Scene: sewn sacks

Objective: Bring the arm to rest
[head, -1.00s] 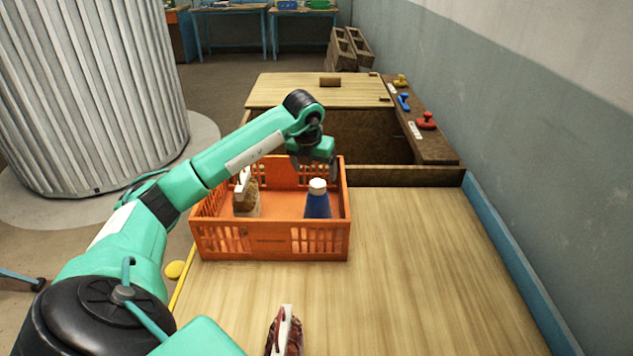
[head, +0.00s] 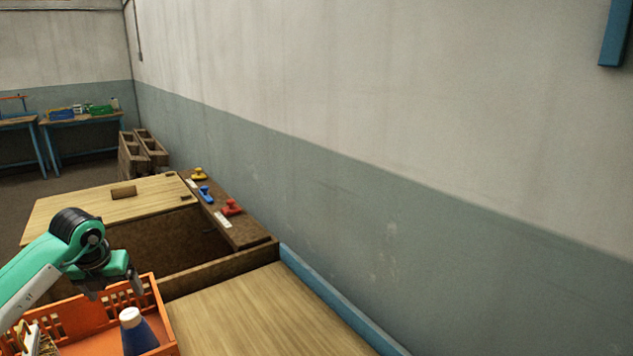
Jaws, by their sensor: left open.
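My left arm comes in from the left in the head view. Its gripper (head: 113,285) is open and hangs above the orange crate (head: 165,318), near the crate's far side. Nothing shows between its fingers. In the crate stand a blue bottle with a white cap (head: 138,335) and, at the lower left, a sack (head: 37,341), cut by the picture's edge. My right gripper is not in view.
A wooden bin with a pale lid (head: 85,208) and a dark opening stands beyond the crate. Yellow, blue and red (head: 232,208) handled stamps sit on its right ledge. The pale tabletop (head: 265,315) right of the crate is clear, with a blue edge (head: 335,310) along the wall.

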